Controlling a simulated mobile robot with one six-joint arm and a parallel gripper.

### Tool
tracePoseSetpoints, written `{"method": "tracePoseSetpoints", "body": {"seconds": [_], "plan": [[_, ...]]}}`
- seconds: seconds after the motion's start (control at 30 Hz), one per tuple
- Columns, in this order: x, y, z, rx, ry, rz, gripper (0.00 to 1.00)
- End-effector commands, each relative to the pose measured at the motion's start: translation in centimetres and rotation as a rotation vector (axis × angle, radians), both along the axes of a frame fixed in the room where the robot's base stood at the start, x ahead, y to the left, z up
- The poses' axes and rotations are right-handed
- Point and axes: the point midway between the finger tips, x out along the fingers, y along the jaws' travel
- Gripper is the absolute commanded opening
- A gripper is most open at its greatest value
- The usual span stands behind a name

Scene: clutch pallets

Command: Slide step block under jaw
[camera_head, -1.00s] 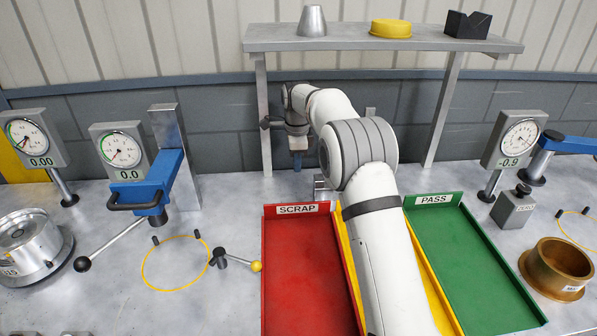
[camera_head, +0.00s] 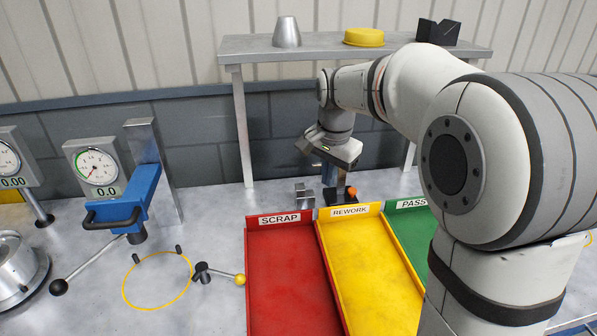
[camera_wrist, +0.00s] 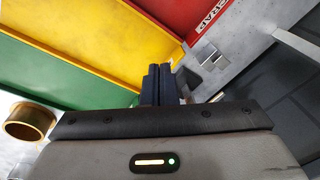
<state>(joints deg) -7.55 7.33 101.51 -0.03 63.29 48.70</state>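A small grey metal block with a stepped outline (camera_head: 304,195) stands on the bench behind the SCRAP tray; it looks like the step block. It also shows in the wrist view (camera_wrist: 206,52). Just right of it in the head view is a dark fixture with an orange knob (camera_head: 350,193), partly behind my gripper. I cannot tell whether this carries the jaw. My gripper (camera_head: 327,176) points down above the bench close to the block. In the wrist view its dark fingers (camera_wrist: 158,72) are together, with nothing visible between them. A grey metal part (camera_wrist: 188,78) is partly hidden behind them.
Red SCRAP (camera_head: 285,290), yellow REWORK (camera_head: 370,280) and green PASS (camera_head: 405,225) trays lie in front. A shelf (camera_head: 330,50) on legs stands over the area. A lever press with blue arm (camera_head: 130,200) and a dial gauge (camera_head: 95,165) stand left. A brass ring (camera_wrist: 30,121) shows in the wrist view.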

Motion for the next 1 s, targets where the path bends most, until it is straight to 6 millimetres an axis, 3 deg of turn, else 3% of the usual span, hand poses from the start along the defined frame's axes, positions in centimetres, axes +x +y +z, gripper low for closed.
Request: {"method": "tracePoseSetpoints", "body": {"seconds": [0.03, 0.13, 0.3, 0.5, 0.7, 1.0], "plan": [[-2.4, -1.0, 0.5, -0.009, -0.017, 0.056, 0.00], [-6.9, -2.7, 0.5, -0.032, -0.046, 0.189, 0.00], [-14.4, -4.8, -0.7, -0.081, -0.089, 0.407, 0.00], [-20.7, -6.1, -3.2, -0.136, -0.123, 0.602, 0.00], [-23.3, -6.4, -4.6, -0.162, -0.135, 0.689, 0.00], [-23.4, -6.5, -4.8, -0.164, -0.134, 0.699, 0.01]]}}
